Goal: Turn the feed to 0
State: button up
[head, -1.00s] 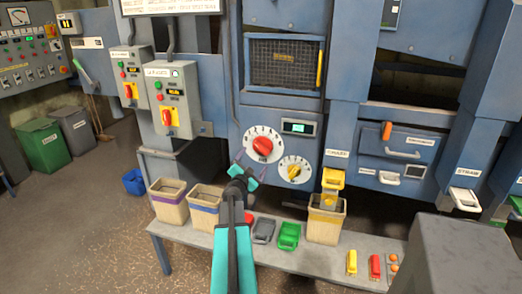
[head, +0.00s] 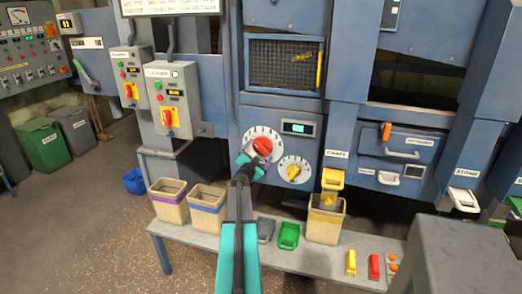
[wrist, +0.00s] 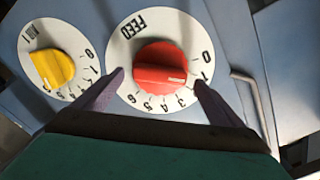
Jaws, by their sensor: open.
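The red feed knob (head: 262,146) sits on a round white dial (head: 250,134) on the blue machine front. In the wrist view the knob (wrist: 160,66) shows large, with the dial printed FEED and numbered upside down. Its white pointer mark faces right, toward the area around 1 and 2; the right finger partly covers the numbers there, so the exact setting is unclear. The 0 is at the dial's upper right. My gripper (wrist: 159,79) is open, one finger on each side of the knob, with visible gaps. In the head view my gripper (head: 250,160) partly covers the dial.
A second dial with a yellow knob (head: 294,171) is close beside the feed dial. A small display (head: 299,127) is above it. A bench below holds bins (head: 170,204) and a green scoop (head: 288,236). A metal handle (wrist: 250,95) is near the right finger.

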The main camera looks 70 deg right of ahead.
aim_at(261, 149)
jog(key=shift+d, duration=1.55)
jog(key=c, duration=0.8)
